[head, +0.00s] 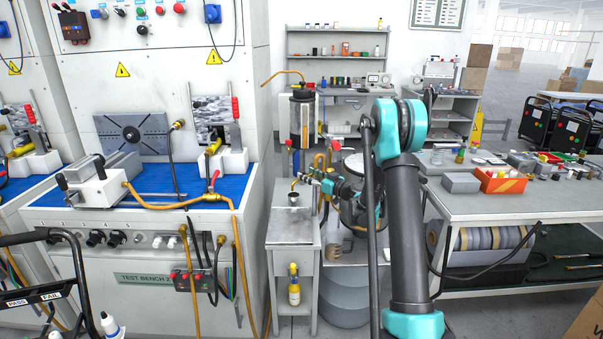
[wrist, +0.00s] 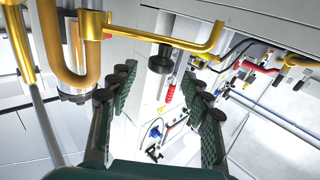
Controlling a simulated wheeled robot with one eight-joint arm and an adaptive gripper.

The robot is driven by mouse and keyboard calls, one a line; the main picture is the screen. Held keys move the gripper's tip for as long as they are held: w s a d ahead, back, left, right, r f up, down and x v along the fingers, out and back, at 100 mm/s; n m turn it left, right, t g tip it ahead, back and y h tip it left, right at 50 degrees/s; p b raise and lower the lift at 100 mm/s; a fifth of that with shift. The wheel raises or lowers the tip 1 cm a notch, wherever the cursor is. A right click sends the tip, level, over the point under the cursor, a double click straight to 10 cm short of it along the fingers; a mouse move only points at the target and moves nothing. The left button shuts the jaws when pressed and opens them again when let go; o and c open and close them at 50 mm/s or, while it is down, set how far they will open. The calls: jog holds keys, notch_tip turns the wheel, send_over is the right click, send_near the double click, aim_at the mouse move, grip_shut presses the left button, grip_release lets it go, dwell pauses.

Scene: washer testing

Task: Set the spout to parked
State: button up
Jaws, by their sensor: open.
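A brass spout (wrist: 165,37) crosses the top of the wrist view, from a brass collar on the left to an upturned tip on the right. It lies beyond my gripper (wrist: 160,88), whose two dark green fingers are spread with nothing between them. In the head view my gripper (head: 306,176) is low beside the dark cylinder (head: 302,120), above a small grey stand. A thin brass pipe (head: 284,73) reaches left from the cylinder's top. I cannot tell whether it is the spout in the wrist view. No parked mark is readable.
A small metal cup (head: 293,198) stands on the grey stand (head: 291,226), close below my gripper. A thick bent brass pipe (wrist: 66,55) is at the wrist view's left. The test bench (head: 150,240) is left, a cluttered table (head: 480,205) right.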

aim_at(304, 173)
jog(key=shift+x, duration=2.1)
grip_shut()
